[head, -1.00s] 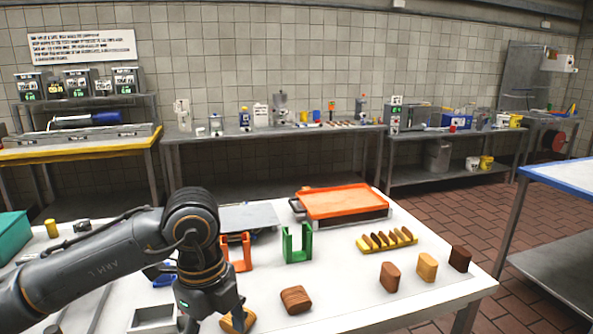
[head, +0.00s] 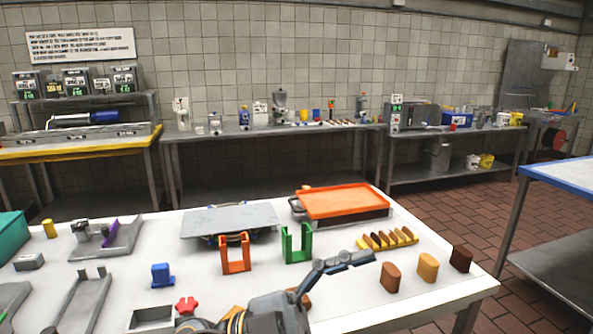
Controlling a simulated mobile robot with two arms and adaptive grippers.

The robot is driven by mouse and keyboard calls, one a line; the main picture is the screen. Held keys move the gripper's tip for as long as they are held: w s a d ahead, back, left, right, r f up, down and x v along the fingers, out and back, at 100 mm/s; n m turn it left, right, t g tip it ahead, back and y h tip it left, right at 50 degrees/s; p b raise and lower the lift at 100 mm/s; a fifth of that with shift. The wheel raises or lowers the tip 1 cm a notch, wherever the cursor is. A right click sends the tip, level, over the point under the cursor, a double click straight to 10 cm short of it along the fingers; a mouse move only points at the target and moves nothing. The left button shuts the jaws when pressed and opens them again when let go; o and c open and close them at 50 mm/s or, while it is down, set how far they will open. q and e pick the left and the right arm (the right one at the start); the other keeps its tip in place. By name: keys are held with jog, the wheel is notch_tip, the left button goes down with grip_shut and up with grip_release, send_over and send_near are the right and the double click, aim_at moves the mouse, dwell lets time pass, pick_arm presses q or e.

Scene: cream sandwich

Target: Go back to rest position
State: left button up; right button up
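My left gripper (head: 350,262) now reaches in from the bottom middle, over the front of the white table (head: 400,305), its fingers pointing up and right. I see the fingers side-on and cannot tell whether they are apart. Nothing can be seen held at their tips. The gripper passes in front of a brown sandwich-like piece (head: 305,299), mostly hidden behind it. A tan piece (head: 232,312) shows partly beside the arm's dark body at the bottom edge. My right gripper is not in view.
An orange-topped tray (head: 345,203), a yellow rack (head: 387,240), green (head: 297,244) and orange (head: 235,254) holders and a grey plate (head: 230,219) stand behind. Three blocks (head: 427,267) stand at right. A red knob-like thing (head: 187,306) is near the arm.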

pick_arm(q)
jog(key=w+a+f+n+t+y, duration=0.4)
jog(key=w+a+n+t+y, duration=0.65)
jog(key=n+t, duration=0.95)
jog(key=a+f+n+g+y, duration=0.25)
jog(key=a+f+y, duration=0.4)
jog(key=f, duration=0.35)
jog(key=a+f+n+g+y, duration=0.1)
jog(key=a+f+n+y, duration=0.5)
jog(key=f, duration=0.5)
jog(key=s+a+f+m+g, duration=0.25)
jog(key=s+f+g, duration=0.35)
jog(key=s+f, duration=0.4)
jog(key=s+a+f+m+g, duration=0.1)
jog(key=s+a+f+g, duration=0.2)
jog(key=s+f+g, duration=0.6)
jog(key=s+f+t+p, duration=0.1)
jog(key=s+f, duration=0.1)
jog(key=f, duration=1)
jog(key=s+f+t, duration=0.1)
jog(key=s+f, duration=0.1)
jog(key=f, duration=1)
jog(key=s+a+f+m+g, duration=0.1)
jog(key=s+a+f, duration=0.2)
jog(key=s+f, duration=1.2)
jog(key=shift+s+f+p, duration=0.15)
jog(key=shift+s+p, duration=0.3)
jog(key=shift+s, duration=0.4)
